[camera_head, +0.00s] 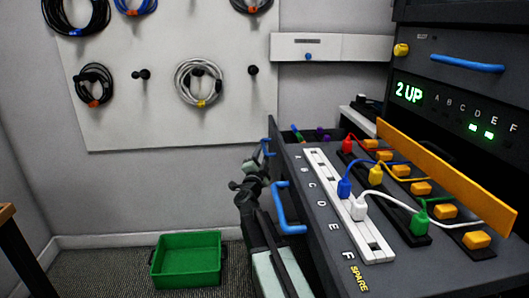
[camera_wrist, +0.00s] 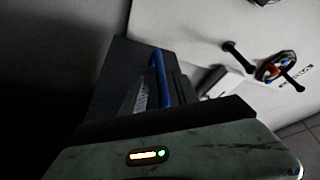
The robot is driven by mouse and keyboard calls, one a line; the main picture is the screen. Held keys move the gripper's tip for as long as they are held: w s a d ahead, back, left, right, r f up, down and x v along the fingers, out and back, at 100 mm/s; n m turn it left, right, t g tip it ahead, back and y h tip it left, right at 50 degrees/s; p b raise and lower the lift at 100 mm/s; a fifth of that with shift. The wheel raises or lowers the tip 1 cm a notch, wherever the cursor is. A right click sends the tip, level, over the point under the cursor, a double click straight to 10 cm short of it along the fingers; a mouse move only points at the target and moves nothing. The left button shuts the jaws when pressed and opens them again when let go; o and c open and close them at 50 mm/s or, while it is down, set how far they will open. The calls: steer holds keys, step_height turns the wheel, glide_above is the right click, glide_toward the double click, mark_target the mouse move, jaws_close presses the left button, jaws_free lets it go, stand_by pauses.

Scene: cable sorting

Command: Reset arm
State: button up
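My arm (camera_head: 257,215) rises from the bottom middle of the head view, left of the grey drawer unit and its blue handle. My gripper (camera_head: 255,166) is at the arm's far end, small and dark, close to a second blue handle (camera_head: 267,146). I cannot tell whether it touches that handle. In the wrist view, a grey-green part of my own arm with a small lit indicator fills the bottom. A blue bar (camera_wrist: 160,80) and dark surfaces show beyond it. The fingertips are not clear, and I see no held object.
The open drawer holds a white socket strip (camera_head: 345,205) with coloured plugs. A blue handle (camera_head: 287,210) juts from its side near my arm. A green bin (camera_head: 186,260) stands on the floor at left. Coiled cables (camera_head: 199,82) hang on the wall panel. A display (camera_head: 409,92) reads "2 UP".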

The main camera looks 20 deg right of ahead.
steer(key=v, duration=0.3)
